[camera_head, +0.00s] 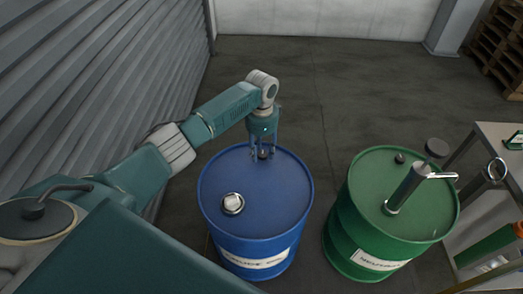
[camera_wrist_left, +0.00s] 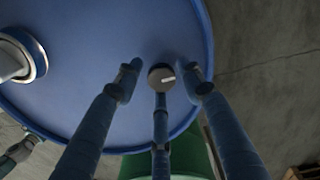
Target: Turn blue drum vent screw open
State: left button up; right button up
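The blue drum (camera_head: 262,190) stands upright on the floor. Its vent screw (camera_wrist_left: 161,76) is a small dark round cap with a light bar on top, near the far rim of the lid. In the head view the vent screw (camera_head: 264,155) is partly hidden by fingers. My left gripper (camera_head: 264,157) points down over it. In the left wrist view the three fingers of my left gripper (camera_wrist_left: 161,75) are spread around the screw, with gaps at the left and right fingers. I cannot tell whether the near finger touches it. My right gripper is not in view.
A large pale bung (camera_head: 232,203) sits on the blue lid's near left. A green drum (camera_head: 365,235) with a metal pump (camera_head: 408,187) stands to the right. A bench (camera_head: 497,135) is at far right. A corrugated wall (camera_head: 90,80) runs along the left.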

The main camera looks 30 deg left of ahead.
pick_arm(q)
jog(key=c, duration=0.7)
